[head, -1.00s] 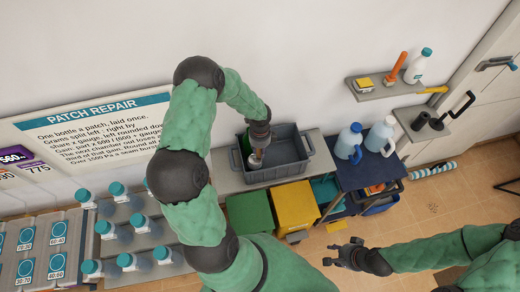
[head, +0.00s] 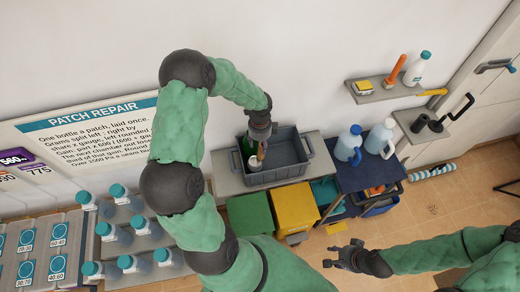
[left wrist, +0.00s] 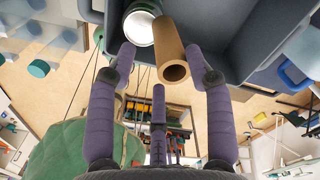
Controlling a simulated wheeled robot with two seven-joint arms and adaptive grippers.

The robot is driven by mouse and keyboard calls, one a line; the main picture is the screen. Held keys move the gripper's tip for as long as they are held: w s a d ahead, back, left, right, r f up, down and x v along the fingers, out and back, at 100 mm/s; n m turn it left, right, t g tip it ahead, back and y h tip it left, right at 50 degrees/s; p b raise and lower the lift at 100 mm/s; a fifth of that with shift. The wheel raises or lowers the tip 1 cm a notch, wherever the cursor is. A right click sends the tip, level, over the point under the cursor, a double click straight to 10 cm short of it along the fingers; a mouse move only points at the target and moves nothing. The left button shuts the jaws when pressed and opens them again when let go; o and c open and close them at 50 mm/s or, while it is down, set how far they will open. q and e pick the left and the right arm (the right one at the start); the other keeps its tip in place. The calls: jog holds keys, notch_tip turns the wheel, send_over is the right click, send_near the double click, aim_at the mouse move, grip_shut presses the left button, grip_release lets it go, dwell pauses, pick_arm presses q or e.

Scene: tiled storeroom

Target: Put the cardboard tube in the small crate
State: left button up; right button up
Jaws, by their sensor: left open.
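The small grey crate (head: 291,170) stands on a bench against the wall. The brown cardboard tube (head: 261,153) stands in its left part, its top just under my left gripper (head: 262,139). In the left wrist view the tube (left wrist: 174,50) has its open end toward me, inside the crate's walls, beside a white round container (left wrist: 139,25). My left gripper (left wrist: 160,62) is open, with its purple fingers spread either side of the tube's end and a gap to each. The tube's lower end is hidden. My right gripper (head: 343,256) is empty and open, away from the crate.
A green bin (head: 250,214) and a yellow bin (head: 295,206) stand in front. Blue and white jugs (head: 349,143) stand on a dark cart (head: 368,177) to the right. The crate's right half is clear.

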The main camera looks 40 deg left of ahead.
pick_arm(q)
notch_tip(320, 180, up, 7)
jog(key=shift+f, duration=0.2)
jog(key=s+d+f+n+h, duration=0.35)
jog(key=d+f+n, duration=0.55)
jog(key=d+f, duration=0.65)
jog(key=s+d+f+n, duration=0.4)
jog(key=s+d+n, duration=0.6)
jog(key=shift+s+d, duration=0.35)
jog(key=shift+d, duration=0.05)
